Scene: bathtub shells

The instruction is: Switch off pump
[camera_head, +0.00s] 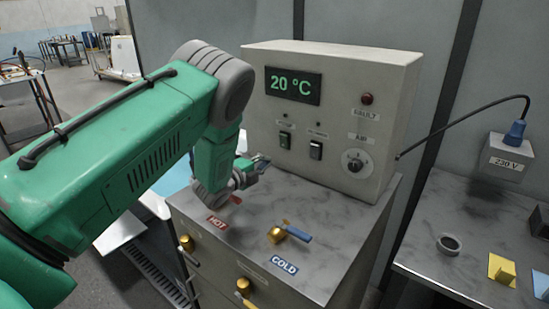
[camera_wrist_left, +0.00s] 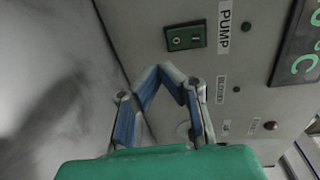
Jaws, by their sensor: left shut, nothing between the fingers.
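The grey control box (camera_head: 330,62) stands on the marble-topped cabinet (camera_head: 345,225). The pump switch (camera_head: 285,140) is a small green rocker on its front, at the left below the display. In the left wrist view, the same switch (camera_wrist_left: 186,37) has a dark green frame and a PUMP label (camera_wrist_left: 223,25) beside it. Which side of the rocker is pressed is too small to tell. My left gripper (camera_head: 263,160) is shut and empty, in front of the box and lower left of the switch. Its fingertips (camera_wrist_left: 163,70) appear apart from the switch. My right gripper is not in view.
A second rocker switch (camera_head: 316,150) and a round dial (camera_head: 354,162) lie right of the pump switch. The display (camera_head: 292,86) reads 20 °C. A blue-handled brass valve (camera_head: 290,232) stands on the cabinet top. A 230 V socket box (camera_head: 508,158) is at right.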

